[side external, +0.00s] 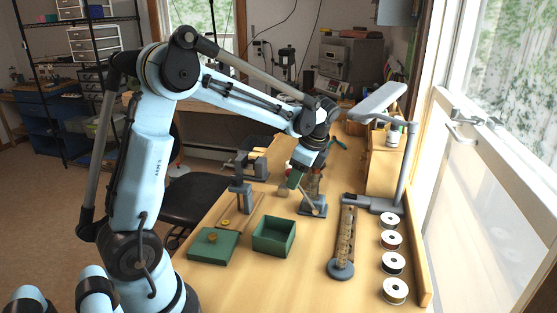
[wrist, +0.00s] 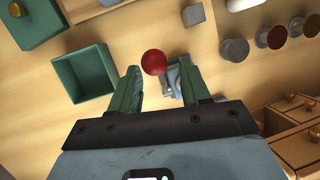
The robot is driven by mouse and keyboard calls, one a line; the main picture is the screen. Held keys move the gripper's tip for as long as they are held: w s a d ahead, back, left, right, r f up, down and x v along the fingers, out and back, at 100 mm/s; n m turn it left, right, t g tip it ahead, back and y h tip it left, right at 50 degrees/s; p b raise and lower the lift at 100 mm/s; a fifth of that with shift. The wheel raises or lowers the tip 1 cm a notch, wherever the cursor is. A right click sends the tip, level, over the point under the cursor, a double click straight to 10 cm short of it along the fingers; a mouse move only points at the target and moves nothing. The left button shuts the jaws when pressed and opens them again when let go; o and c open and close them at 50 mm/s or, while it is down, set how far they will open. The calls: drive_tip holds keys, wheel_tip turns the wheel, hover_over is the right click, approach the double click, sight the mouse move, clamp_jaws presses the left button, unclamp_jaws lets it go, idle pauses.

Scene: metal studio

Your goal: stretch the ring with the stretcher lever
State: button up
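My gripper (wrist: 159,68) is open, its two green fingers apart. A red ball knob (wrist: 153,62), which looks like the lever's end, sits between the fingertips in the wrist view, with gaps showing; I cannot tell its depth. Part of the blue-grey stretcher (wrist: 172,83) shows below the knob, partly hidden by the right finger. In the side view my gripper (side external: 295,181) points down beside the stretcher (side external: 313,207), which stands upright on the bench with a tapered brownish post. I cannot make out the ring on it.
An open green box (side external: 273,236) and its lid (side external: 213,246) with a brass knob lie to the left. A stepped post (side external: 346,240) on a round base and several spools (side external: 391,241) stand to the right. A lamp (side external: 378,102) overhangs the right.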

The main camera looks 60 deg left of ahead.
drive_tip(key=shift+r, duration=0.1)
drive_tip(key=v, duration=1.2)
